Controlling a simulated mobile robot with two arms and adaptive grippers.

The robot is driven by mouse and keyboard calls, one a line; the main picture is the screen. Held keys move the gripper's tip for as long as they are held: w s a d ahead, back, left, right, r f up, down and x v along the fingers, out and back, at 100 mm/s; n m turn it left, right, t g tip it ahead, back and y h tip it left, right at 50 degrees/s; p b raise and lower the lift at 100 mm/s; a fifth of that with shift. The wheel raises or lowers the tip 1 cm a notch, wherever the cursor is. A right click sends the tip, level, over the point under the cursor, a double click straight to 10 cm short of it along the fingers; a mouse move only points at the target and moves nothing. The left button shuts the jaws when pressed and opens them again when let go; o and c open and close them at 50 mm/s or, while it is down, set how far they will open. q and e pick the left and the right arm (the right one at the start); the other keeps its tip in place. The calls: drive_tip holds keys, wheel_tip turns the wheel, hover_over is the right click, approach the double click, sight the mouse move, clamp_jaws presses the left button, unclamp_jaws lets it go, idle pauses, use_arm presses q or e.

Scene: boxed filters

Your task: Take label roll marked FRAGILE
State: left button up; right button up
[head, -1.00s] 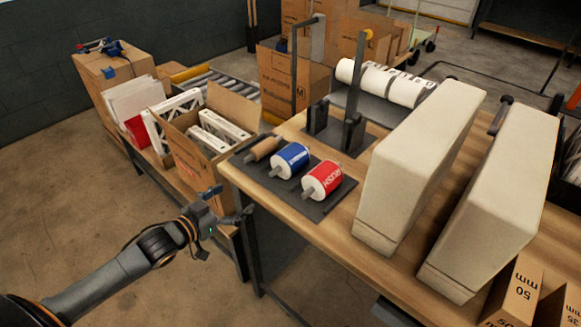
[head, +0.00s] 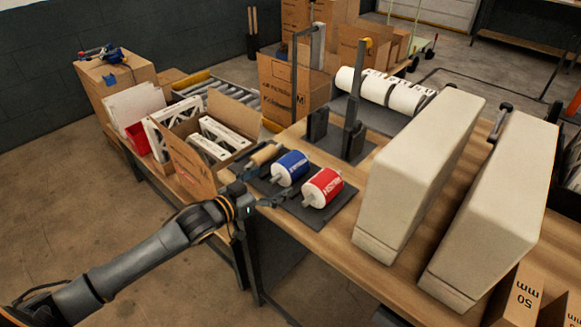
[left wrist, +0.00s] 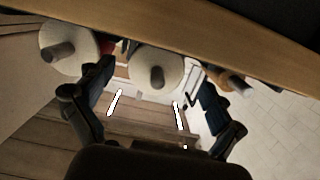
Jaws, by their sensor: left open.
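A blue roll with white ends (head: 290,168) and a red roll with white ends (head: 323,187) lie on a dark plate (head: 330,219) at the table's near-left corner; their lettering is too small to read now. My left gripper (head: 278,198) is open and empty, its fingers pointing at the rolls from the table's edge. In the left wrist view a white roll end with a grey spindle, apparently the blue roll (left wrist: 157,68), shows between the open fingers (left wrist: 155,88). Another roll end, apparently the red roll (left wrist: 68,45), is left of them. My right gripper is not in view.
A brown core (head: 265,154) lies beside the blue roll. White rolls (head: 380,88) hang on a rack behind. Two large cream blocks (head: 415,165) stand to the right. An open carton with white-framed filters (head: 195,182) stands left, close to my arm.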

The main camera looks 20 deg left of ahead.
sight(280, 175)
use_arm(q)
drive_tip(key=p+x, duration=0.1)
drive_tip(key=x, duration=0.4)
drive_tip(key=shift+d, duration=0.15)
drive_tip(key=shift+s, duration=0.1)
drive_tip(key=c, duration=1.3)
drive_tip(key=shift+r, duration=0.15)
drive_tip(key=c, duration=0.3)
drive_tip(key=shift+c, duration=0.2)
